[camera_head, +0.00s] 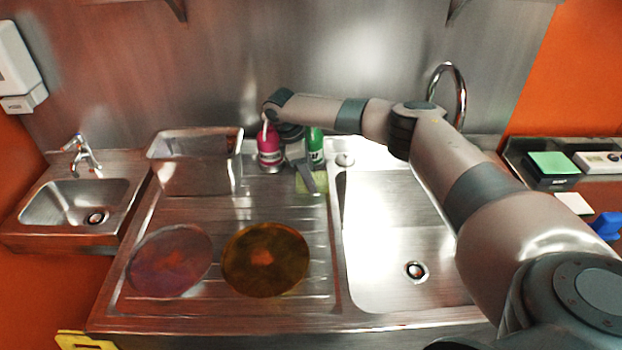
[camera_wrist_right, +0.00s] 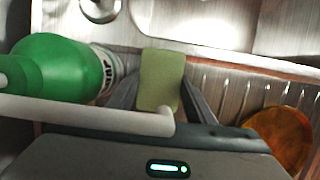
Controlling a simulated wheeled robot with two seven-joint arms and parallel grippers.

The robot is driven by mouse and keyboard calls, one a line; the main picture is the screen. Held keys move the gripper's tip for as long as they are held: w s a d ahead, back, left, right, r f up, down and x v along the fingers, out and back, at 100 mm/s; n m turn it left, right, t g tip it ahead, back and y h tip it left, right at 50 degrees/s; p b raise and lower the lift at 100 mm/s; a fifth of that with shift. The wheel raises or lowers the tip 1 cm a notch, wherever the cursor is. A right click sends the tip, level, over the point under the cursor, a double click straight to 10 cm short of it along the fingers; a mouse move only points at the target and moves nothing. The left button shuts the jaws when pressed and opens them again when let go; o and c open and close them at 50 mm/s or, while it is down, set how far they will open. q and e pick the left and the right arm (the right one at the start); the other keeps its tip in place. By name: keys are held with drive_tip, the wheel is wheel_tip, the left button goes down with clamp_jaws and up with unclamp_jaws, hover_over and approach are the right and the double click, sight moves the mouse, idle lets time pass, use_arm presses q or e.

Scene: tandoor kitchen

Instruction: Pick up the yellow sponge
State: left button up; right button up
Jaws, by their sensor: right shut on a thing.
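The yellow sponge (camera_head: 318,181) shows as a pale yellow-green block at the back of the steel drainboard, partly hidden by my right gripper. It also shows in the right wrist view (camera_wrist_right: 161,79), upright between the two dark fingers. My right gripper (camera_head: 309,183) reaches down at the back of the drainboard. In the right wrist view my right gripper (camera_wrist_right: 160,95) is shut on the sponge. Whether the sponge touches the surface is hard to tell. My left gripper is not in view.
A green bottle (camera_wrist_right: 65,68) is close beside the sponge; it also shows in the head view (camera_head: 316,143). A pink bottle (camera_head: 268,148) and a steel container (camera_head: 195,178) stand to the left. Two round plates (camera_head: 170,262) (camera_head: 266,280) lie in front. The sink basin (camera_head: 385,245) is right.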

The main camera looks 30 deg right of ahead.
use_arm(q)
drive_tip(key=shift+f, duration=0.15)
use_arm(e)
drive_tip(key=shift+r+b, duration=0.15)
drive_tip(key=shift+b, duration=0.45)
drive_tip(key=shift+s+a+r+b, duration=0.1)
drive_tip(key=shift+r+b, duration=0.1)
drive_tip(key=shift+b, duration=0.15)
wheel_tip(320, 180, up, 7)
drive_tip(key=shift+f+b, duration=0.15)
drive_tip(key=shift+b, duration=1.05)
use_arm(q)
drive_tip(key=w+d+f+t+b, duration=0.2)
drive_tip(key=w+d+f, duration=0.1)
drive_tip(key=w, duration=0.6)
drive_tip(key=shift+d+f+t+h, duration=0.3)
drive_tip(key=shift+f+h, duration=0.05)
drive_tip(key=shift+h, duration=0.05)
use_arm(e)
drive_tip(key=s+a, duration=0.5)
drive_tip(key=s, duration=0.3)
drive_tip(key=s+a, duration=0.5)
drive_tip(key=s, duration=0.3)
drive_tip(key=shift+s, duration=0.4)
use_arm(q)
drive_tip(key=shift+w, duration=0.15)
use_arm(e)
drive_tip(key=shift+a, duration=0.1)
